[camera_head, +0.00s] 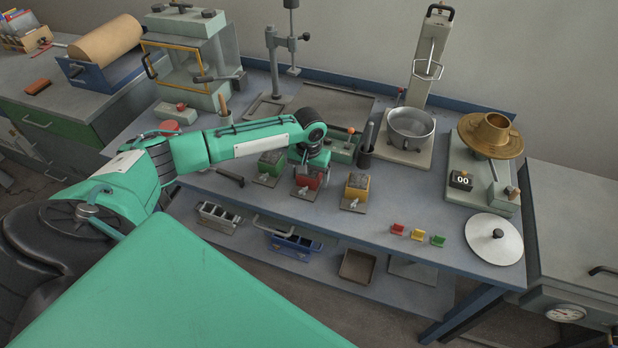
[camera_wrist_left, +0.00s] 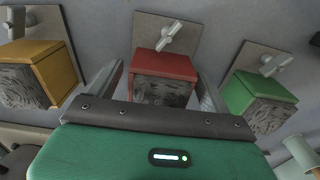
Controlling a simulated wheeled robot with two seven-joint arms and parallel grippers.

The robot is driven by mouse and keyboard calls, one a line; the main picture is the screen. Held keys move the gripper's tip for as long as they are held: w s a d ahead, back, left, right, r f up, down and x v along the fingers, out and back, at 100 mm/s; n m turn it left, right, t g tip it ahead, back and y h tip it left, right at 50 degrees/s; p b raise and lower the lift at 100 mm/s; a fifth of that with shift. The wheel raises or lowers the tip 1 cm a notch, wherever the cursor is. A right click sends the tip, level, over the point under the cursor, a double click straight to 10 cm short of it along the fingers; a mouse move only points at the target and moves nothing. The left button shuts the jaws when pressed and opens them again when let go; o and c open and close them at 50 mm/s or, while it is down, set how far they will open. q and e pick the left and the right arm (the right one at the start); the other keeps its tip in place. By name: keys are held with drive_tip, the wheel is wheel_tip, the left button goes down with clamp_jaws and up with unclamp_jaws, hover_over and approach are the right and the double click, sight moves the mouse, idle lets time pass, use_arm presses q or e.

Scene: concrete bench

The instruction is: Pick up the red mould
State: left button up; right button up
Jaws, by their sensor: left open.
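The red mould (camera_head: 308,181) is a small block with a red casing and a rough grey face, on a flat plate with a silver wing clamp, at the middle of the bench. It also shows in the left wrist view (camera_wrist_left: 165,64). My left gripper (camera_head: 311,167) is at the red mould. In the left wrist view its open fingers lie on either side of the mould, with slight gaps visible. In the head view the wrist hides part of the mould's top. My right gripper is in neither view.
A green mould (camera_head: 270,165) stands left of the red one and a yellow mould (camera_head: 356,187) right of it, both close. A dark cylinder (camera_head: 366,146) and a metal pot (camera_head: 411,126) stand behind.

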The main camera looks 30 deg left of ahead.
use_arm(q)
drive_tip(key=shift+f, duration=0.1)
drive_tip(key=shift+c, duration=0.2)
drive_tip(key=c, duration=1.4)
drive_tip(key=shift+c, duration=1)
